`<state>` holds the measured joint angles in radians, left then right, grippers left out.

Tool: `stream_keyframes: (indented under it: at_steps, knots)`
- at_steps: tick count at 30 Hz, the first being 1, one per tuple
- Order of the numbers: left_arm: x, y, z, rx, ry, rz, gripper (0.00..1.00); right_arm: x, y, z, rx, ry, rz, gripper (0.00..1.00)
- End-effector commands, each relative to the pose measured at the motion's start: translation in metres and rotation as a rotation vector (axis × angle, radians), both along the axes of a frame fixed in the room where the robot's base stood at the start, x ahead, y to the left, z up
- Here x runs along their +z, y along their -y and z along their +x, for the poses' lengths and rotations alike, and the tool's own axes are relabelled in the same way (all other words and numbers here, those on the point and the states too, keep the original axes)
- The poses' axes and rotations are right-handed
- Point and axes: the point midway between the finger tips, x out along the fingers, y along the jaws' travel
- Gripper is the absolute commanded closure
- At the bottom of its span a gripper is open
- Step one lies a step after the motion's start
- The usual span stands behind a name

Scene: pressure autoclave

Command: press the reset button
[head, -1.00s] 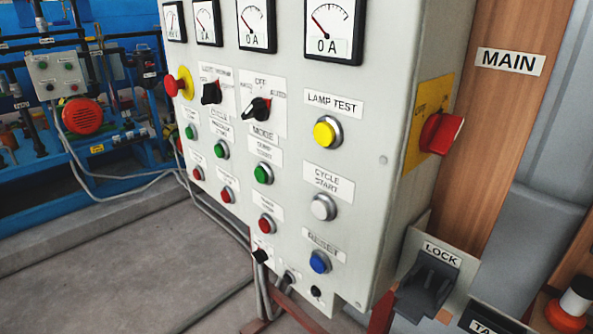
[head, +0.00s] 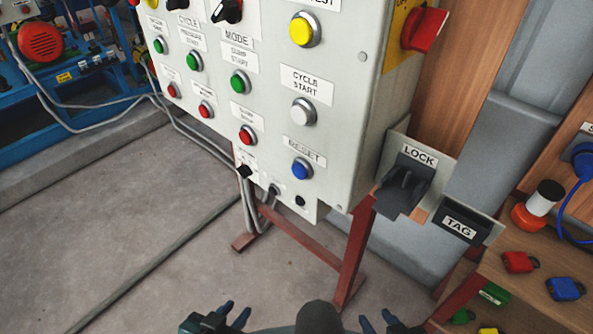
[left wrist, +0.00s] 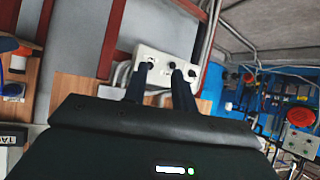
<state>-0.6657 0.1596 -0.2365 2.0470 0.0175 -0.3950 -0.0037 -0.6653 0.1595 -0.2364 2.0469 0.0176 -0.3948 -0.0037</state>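The blue reset button (head: 301,169) sits under the RESET label (head: 304,153) at the lower right of the grey control panel (head: 268,115). Nothing covers or touches it. My left gripper (head: 234,313) is at the bottom of the head view, well below the panel, with its two fingers apart and empty. In the left wrist view its fingers (left wrist: 160,88) are also apart, with part of a pale box with dark knobs (left wrist: 163,70) beyond them. My right gripper (head: 377,321) is at the bottom edge, partly cut off, its visible fingertips apart.
White cycle start (head: 303,111) and yellow lamp test (head: 304,30) buttons are above reset; a red button (head: 247,135) is to its left. A lock bracket (head: 405,185) and tag holder (head: 463,223) stand right. Red legs (head: 355,250) support the panel. Padlocks lie on a shelf (head: 540,265).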

Motion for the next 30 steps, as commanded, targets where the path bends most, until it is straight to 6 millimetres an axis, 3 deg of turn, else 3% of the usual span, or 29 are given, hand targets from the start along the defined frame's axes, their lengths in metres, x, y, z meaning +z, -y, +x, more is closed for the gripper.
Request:
stream_keyframes:
  at_steps: [10,30]
  knots:
    - [0.0001,-0.0002,0.0,0.0,0.0,0.0,1.0,0.0001,0.0001,0.0,0.0,0.0,0.0,0.64]
    - [0.0002,-0.0001,0.0001,0.0,0.001,0.0,1.0,0.0002,0.0,0.0,0.0,0.0,0.0,0.64]
